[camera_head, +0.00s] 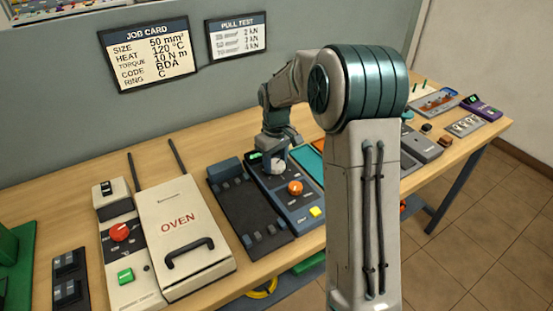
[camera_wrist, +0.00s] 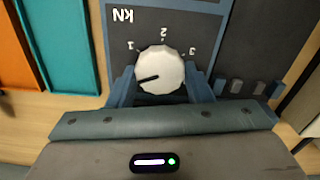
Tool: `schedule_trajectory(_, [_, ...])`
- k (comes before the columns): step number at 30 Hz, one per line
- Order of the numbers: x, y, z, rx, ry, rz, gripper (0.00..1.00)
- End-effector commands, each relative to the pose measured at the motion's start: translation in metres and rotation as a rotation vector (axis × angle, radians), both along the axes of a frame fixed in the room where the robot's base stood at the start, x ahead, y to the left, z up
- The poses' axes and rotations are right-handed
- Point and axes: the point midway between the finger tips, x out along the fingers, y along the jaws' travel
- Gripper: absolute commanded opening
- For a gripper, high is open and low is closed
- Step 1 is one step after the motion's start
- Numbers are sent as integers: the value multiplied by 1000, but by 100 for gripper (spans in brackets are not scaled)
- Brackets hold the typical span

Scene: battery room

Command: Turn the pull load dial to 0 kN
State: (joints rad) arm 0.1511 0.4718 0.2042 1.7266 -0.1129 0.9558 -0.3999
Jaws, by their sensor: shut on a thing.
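The pull load dial (camera_wrist: 160,70) is a white ribbed knob on a dark panel, seen in the wrist view under an upside-down "kN" label. The marks 1, 2 and 3 show around it. Its black pointer line points left and slightly down, beyond the 1 on the side away from the 2. No number is visible where it points. My gripper (camera_wrist: 162,90) has its blue fingers on both sides of the dial, shut on it.
The tester also has an orange knob (camera_head: 295,188) and a yellow button (camera_head: 315,211). A dark tray (camera_head: 240,205) and the oven (camera_head: 180,240) lie to its left. A teal tray (camera_head: 307,156) is on its right. A job card (camera_head: 150,54) and pull test card (camera_head: 237,36) hang behind.

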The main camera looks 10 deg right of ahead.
Motion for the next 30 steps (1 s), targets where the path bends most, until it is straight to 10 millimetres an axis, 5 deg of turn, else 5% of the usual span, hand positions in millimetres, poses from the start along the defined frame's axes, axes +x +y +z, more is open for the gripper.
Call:
schedule_trajectory(23, [2,0,2,0,-8,97,23])
schedule_trajectory(24, [2,0,2,0,-8,97,57])
schedule_trajectory(25, [2,0,2,0,-8,96,65])
schedule_trajectory(30, [1,0,1,-1,-5,95,67])
